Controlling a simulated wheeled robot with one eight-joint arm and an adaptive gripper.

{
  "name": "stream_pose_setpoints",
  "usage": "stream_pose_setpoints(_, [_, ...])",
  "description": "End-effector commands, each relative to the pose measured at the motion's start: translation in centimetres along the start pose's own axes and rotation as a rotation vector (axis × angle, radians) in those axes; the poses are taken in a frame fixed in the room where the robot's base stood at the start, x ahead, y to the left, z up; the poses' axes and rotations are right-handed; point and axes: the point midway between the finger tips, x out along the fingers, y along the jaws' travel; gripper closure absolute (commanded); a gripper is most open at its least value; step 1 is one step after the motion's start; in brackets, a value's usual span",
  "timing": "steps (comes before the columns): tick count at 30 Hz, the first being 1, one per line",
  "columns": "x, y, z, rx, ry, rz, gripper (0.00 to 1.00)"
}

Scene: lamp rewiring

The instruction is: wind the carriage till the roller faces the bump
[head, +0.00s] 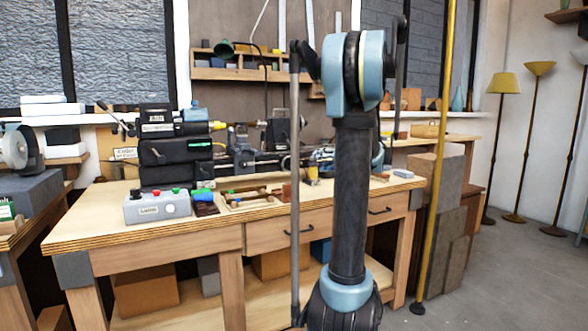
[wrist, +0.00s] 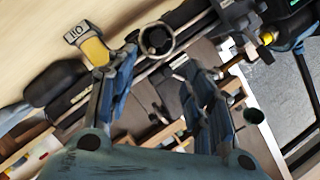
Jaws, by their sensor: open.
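A small lathe stands on the wooden bench in the head view, with a dark headstock (head: 175,150) at left and rails running right. A dark upright block that may be the carriage (head: 283,130) sits on the rails. My gripper (wrist: 157,70) has its two blue-padded fingers apart, with nothing between them, in the wrist view. A round metal ring (wrist: 157,39), perhaps a handwheel, lies just beyond the fingertips. In the head view my arm covers part of the lathe's right end. I cannot make out the roller or the bump.
A grey control box (head: 157,207) with coloured buttons and a parts tray (head: 250,199) are at the bench front. A yellow pole (head: 437,150) rises right of my arm. Open floor lies at right.

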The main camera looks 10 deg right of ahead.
Motion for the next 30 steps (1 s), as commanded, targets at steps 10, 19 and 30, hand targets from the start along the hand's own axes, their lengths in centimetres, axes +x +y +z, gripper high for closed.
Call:
stream_pose_setpoints(10, [3.4, 0.6, -0.6, 0.001, 0.008, 0.005, 0.53])
stream_pose_setpoints(19, [8.6, 0.7, -0.7, 0.002, 0.009, 0.005, 0.53])
stream_pose_setpoints(30, [14.6, 0.8, -0.7, 0.002, 0.009, 0.006, 0.53])
